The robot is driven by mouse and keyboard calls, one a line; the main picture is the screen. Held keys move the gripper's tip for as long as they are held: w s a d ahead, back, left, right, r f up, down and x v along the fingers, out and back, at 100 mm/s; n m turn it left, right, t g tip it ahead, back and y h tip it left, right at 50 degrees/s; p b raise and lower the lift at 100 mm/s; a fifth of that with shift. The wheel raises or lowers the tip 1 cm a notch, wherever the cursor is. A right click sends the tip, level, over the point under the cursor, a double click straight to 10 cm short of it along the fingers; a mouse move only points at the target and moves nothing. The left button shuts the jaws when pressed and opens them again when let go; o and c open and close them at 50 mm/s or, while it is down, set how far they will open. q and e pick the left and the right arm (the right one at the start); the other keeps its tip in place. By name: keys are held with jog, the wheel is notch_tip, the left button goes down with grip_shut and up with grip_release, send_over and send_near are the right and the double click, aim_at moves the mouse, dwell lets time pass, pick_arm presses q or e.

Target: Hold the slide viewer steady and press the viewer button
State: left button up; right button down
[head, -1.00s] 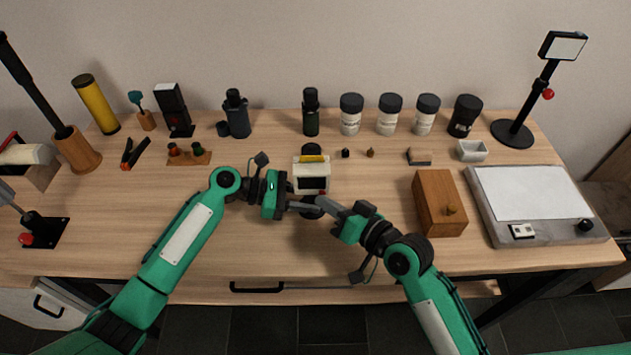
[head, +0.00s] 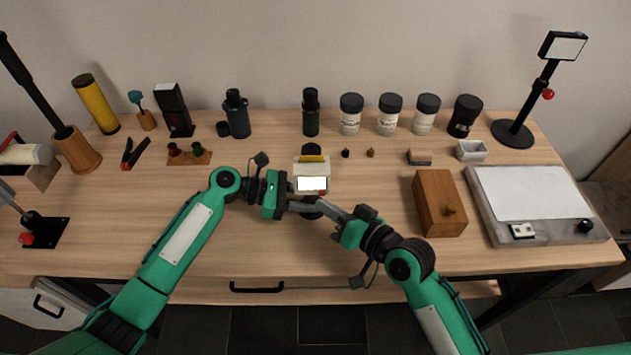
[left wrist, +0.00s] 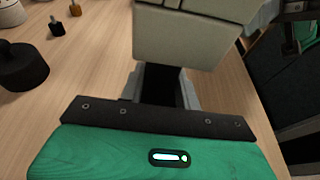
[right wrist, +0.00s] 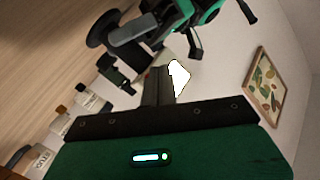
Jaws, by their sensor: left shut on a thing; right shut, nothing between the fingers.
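The slide viewer (head: 311,167) is a small cream box at the middle of the table with a yellow strip on top. Its front screen (head: 311,184) glows white, and the glow also shows in the right wrist view (right wrist: 180,77). The red button (head: 322,192) is at the screen's lower right. My left gripper (head: 289,190) is shut on the viewer's left side; the cream body (left wrist: 190,38) fills the top of the left wrist view. My right gripper (head: 320,201) is shut and empty, its tips at the button; I cannot tell whether they touch it.
A wooden box (head: 437,203) and a light panel (head: 530,193) stand to the right. White jars (head: 390,115) and dark bottles (head: 310,112) line the back. The front middle of the table is clear.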

jog(key=shift+s, duration=3)
pick_arm(q)
jog(key=o, duration=0.8)
jog(key=shift+o, duration=0.2)
jog(key=shift+a, duration=0.1)
